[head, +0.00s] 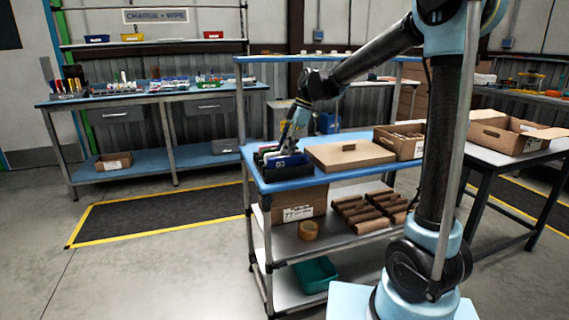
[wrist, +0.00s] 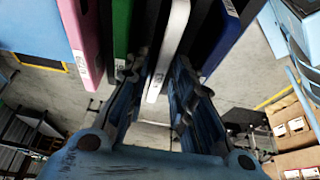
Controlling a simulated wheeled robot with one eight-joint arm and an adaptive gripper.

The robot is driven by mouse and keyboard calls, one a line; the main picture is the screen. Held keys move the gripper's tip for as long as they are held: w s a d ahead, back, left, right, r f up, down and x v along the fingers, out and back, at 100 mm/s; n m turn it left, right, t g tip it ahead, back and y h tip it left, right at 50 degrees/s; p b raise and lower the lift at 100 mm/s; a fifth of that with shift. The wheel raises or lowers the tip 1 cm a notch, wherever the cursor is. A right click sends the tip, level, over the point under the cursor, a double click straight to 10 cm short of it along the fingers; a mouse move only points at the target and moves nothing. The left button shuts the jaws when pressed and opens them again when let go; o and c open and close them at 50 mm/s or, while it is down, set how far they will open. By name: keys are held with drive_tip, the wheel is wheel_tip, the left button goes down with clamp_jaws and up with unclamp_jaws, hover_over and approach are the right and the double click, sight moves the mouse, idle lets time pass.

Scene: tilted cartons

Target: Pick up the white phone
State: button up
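The white phone (wrist: 170,50) stands on edge in a row of phones and shows in the middle of the wrist view. My gripper (wrist: 160,72) has its fingers apart, one on each side of the white phone's near end. A narrow gap seems to show on the left; contact on the right is unclear. A green phone (wrist: 122,28) and a pink phone (wrist: 80,38) stand to the left, a dark blue one (wrist: 228,38) to the right. In the head view my gripper (head: 288,146) reaches down over the dark phone rack (head: 286,172), where the white phone is hard to make out.
The rack stands on the blue cart top (head: 262,183) at its left end. A flat closed carton (head: 350,153) lies right beside it, with an open carton (head: 399,140) farther right. Neighbouring phones stand close to my fingers. The floor left of the cart is clear.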

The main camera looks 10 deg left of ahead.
drive_tip(key=shift+x, duration=0.95)
clamp_jaws()
